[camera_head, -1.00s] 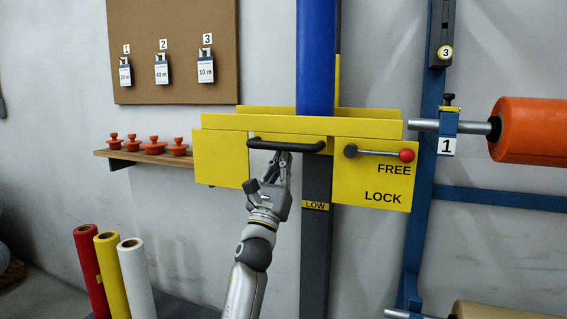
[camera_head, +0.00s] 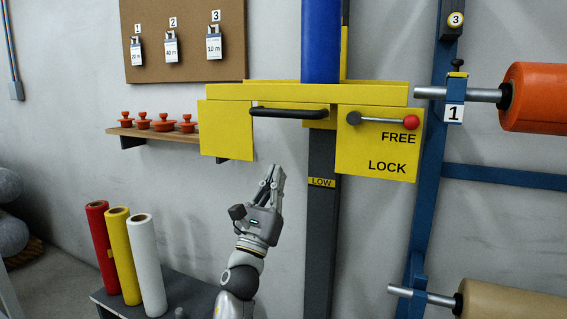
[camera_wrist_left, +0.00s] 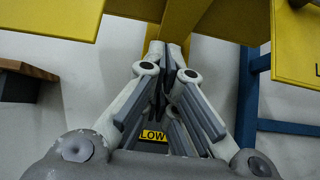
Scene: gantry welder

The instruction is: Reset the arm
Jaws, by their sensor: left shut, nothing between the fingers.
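My left gripper (camera_head: 273,178) is in the lower middle of the head view, shut and empty. It points up and stands below the yellow carriage (camera_head: 310,92) and its black handle bar (camera_head: 290,113), apart from both. In the left wrist view my left gripper's fingers (camera_wrist_left: 165,65) are together at the tips, with the grey post and its LOW label (camera_wrist_left: 152,135) behind them. The lever with a red knob (camera_head: 409,120) lies level at FREE on the yellow panel. My right gripper is not in view.
A shelf (camera_head: 155,133) with orange knobs is on the wall at left. Red, yellow and white rolls (camera_head: 147,265) stand on a dark platform at lower left. A blue frame (camera_head: 428,180) carries an orange roll (camera_head: 540,98) and a tan roll (camera_head: 515,301) at right.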

